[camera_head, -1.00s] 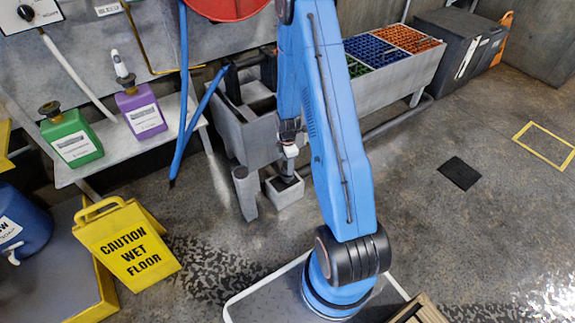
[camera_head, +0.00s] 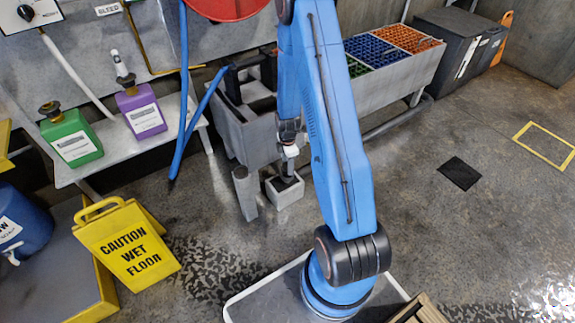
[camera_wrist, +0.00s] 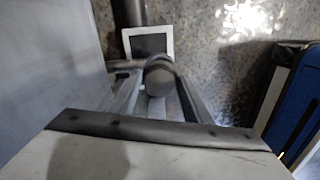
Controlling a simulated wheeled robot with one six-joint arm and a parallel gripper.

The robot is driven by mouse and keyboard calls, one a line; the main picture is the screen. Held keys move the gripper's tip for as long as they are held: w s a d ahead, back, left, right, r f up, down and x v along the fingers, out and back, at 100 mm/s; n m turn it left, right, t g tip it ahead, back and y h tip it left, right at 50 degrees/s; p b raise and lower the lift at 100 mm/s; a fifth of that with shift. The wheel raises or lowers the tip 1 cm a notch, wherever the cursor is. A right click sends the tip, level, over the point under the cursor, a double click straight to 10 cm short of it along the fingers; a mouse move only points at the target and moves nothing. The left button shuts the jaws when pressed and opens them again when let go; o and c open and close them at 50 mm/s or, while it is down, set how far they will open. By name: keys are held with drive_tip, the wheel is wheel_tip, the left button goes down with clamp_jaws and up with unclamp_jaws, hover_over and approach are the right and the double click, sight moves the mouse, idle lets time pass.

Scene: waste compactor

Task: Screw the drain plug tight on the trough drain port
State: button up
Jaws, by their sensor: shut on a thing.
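The grey metal trough (camera_head: 240,135) stands against the wall in the head view, and its side wall (camera_wrist: 45,70) fills the left of the wrist view. A short pipe (camera_wrist: 122,65) comes from that side and meets a dark grey round plug (camera_wrist: 158,77). My gripper (camera_wrist: 160,88) is shut on the plug, with one finger on each side of it. I cannot tell how far the plug is screwed on. In the head view my gripper (camera_head: 290,163) is small and points down beside the trough, and the plug cannot be made out there.
A small square open box (camera_head: 285,193) stands on the floor below, also seen in the wrist view (camera_wrist: 150,31). A grey post (camera_head: 245,192) is beside it. A yellow wet-floor sign (camera_head: 127,243) stands at left, and a crate bin (camera_head: 405,75) at the back right.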

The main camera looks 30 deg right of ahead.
drive_tip(key=shift+f, duration=1.15)
idle(1.7)
drive_tip(key=o, duration=0.3)
drive_tip(key=c, duration=0.3)
drive_tip(key=shift+m, duration=0.7)
drive_tip(key=c, duration=0.3)
drive_tip(key=m, duration=0.3)
drive_tip(key=shift+m, duration=0.4)
drive_tip(key=shift+c, duration=0.2)
drive_tip(key=m, duration=0.3)
drive_tip(key=shift+m, duration=1)
drive_tip(key=shift+m, duration=0.3)
